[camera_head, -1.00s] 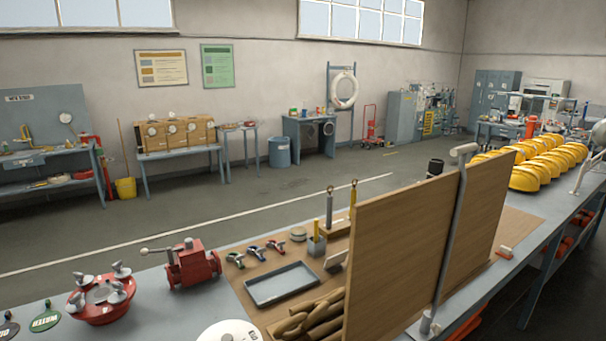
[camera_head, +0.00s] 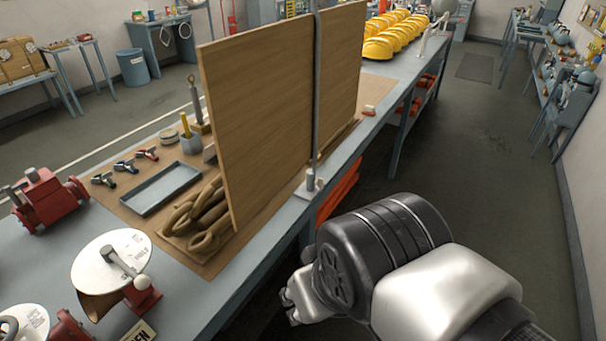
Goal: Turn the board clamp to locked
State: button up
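The upright wooden board (camera_head: 265,115) stands on the workbench in the head view. A thin grey post (camera_head: 316,90) runs up its near face. A small light-grey fitting (camera_head: 311,184) sits at the post's foot by the bench's near edge; it looks like the board clamp, but I cannot read its setting. My gripper (camera_head: 291,297) is low in the picture, off the bench's near side, below the fitting and apart from it. It is seen from behind, and my wrist hides much of it, so its opening is unclear.
The bench (camera_head: 240,285) runs from lower left to upper right. The floor (camera_head: 490,150) at right is clear.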

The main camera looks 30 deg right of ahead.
aim_at(319, 182)
jog(key=i+l+z, duration=0.15)
jog(key=i+z, duration=0.2)
jog(key=i+l+z, duration=0.1)
jog(key=i+z, duration=0.25)
jog(key=k, duration=0.05)
